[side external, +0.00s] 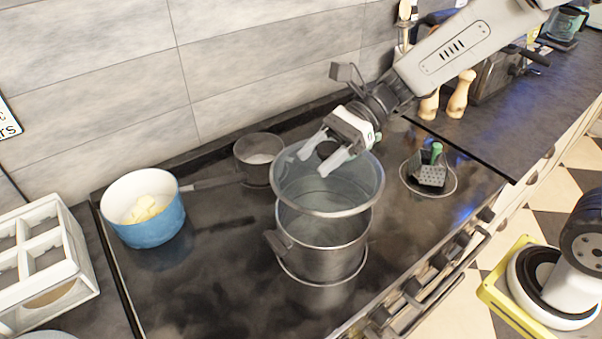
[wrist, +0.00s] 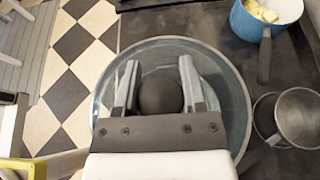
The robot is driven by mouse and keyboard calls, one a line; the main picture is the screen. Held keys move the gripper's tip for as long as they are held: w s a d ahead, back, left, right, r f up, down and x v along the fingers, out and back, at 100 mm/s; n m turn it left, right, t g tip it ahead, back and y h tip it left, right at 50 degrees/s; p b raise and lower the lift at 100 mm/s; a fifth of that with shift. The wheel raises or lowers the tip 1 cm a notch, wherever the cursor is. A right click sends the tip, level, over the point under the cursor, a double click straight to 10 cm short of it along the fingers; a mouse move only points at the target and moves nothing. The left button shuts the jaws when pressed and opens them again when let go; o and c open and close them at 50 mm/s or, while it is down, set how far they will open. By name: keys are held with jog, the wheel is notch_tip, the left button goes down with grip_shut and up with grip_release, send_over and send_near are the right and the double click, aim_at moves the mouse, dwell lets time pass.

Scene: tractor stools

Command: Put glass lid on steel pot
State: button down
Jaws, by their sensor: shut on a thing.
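The glass lid (side external: 350,190) is a clear disc with a metal rim and a dark round knob. My gripper (side external: 319,160) is shut on the knob; in the wrist view the knob (wrist: 160,97) sits between the two fingers. In the side view the lid is tilted and appears above the steel pot (side external: 318,262), overlapping its mouth in the picture; I cannot tell the exact gap. The pot stands upright on the dark stovetop, a handle at its left. In the wrist view the lid (wrist: 229,95) hides most of what lies below it.
A blue pot (side external: 152,232) with yellowish chunks stands at the left, and a small grey saucepan (side external: 258,170) behind the steel pot. A grater (side external: 430,176) with a green handle stands to the right. A white rack (side external: 72,265) is at the far left. The front stovetop is clear.

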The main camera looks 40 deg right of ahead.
aim_at(319, 178)
jog(key=shift+f, duration=0.1)
jog(key=shift+f, duration=2.15)
jog(key=shift+f, duration=0.1)
jog(key=shift+f, duration=1.65)
jog(key=shift+f, duration=0.2)
jog(key=shift+c, duration=0.8)
grip_release()
jog(key=shift+r, duration=0.15)
